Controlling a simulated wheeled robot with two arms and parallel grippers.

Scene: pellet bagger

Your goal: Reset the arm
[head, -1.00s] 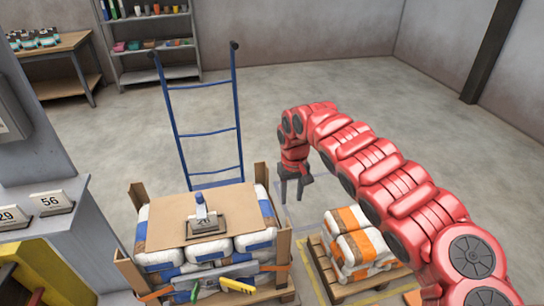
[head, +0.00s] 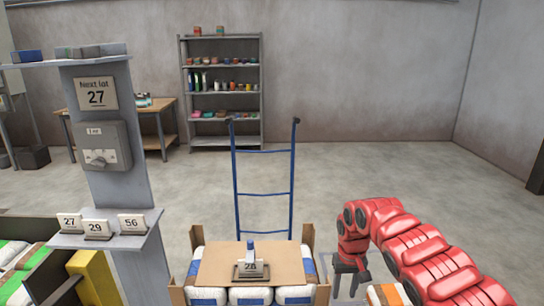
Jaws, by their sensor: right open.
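My right arm is red and comes in from the lower right of the head view. Its dark right gripper (head: 349,276) points down, open, with nothing between its fingers. It hangs to the right of a pallet box of white bags (head: 207,296), apart from it. A cardboard sheet (head: 218,266) covers the bags, and a number stamp or sign reading about 28 (head: 251,268) stands on it. My left gripper does not show.
A blue hand truck (head: 237,195) stands behind the box. A grey post (head: 105,140) with a "Next lot 27" sign (head: 96,94) and a shelf of number signs 27, 29, 56 (head: 97,229) is at left. Shelving (head: 184,90) lines the back wall. Open floor (head: 400,170) lies behind my arm.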

